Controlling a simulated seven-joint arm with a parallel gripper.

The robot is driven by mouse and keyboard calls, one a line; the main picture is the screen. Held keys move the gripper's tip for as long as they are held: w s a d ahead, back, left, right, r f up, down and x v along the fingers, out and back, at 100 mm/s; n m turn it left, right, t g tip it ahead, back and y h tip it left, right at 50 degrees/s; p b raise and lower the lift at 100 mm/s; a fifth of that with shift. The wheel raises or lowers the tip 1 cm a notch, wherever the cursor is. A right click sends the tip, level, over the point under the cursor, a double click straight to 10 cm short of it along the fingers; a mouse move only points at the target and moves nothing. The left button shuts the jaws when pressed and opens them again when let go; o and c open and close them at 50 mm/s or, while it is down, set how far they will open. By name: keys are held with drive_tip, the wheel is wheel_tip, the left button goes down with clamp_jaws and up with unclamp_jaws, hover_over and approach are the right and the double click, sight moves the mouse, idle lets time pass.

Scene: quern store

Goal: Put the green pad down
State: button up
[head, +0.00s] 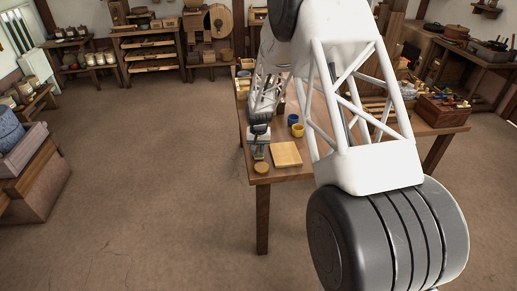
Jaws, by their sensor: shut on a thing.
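My gripper (259,153) points down over the near left corner of the wooden table (262,178). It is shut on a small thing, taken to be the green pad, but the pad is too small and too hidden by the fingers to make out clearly. A round tan disc (261,168) lies on the table just in front of the gripper. A flat square light-wood board (287,154) lies right of the gripper. I cannot tell how far the gripper is above the table top.
A blue cup (293,119) and a yellow cup (297,130) stand behind the board. A wooden box with small items (441,111) stands at the table's right end. My arm hides much of the table's middle. The table's left edge is close to the gripper.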

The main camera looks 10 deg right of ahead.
sight(259, 146)
drive_tip(key=shift+f, duration=0.15)
drive_tip(key=o, duration=0.8)
drive_tip(key=shift+o, duration=0.2)
wheel_tip(259, 146, up, 12)
idle(0.6)
idle(0.4)
drive_tip(key=shift+r, duration=0.2)
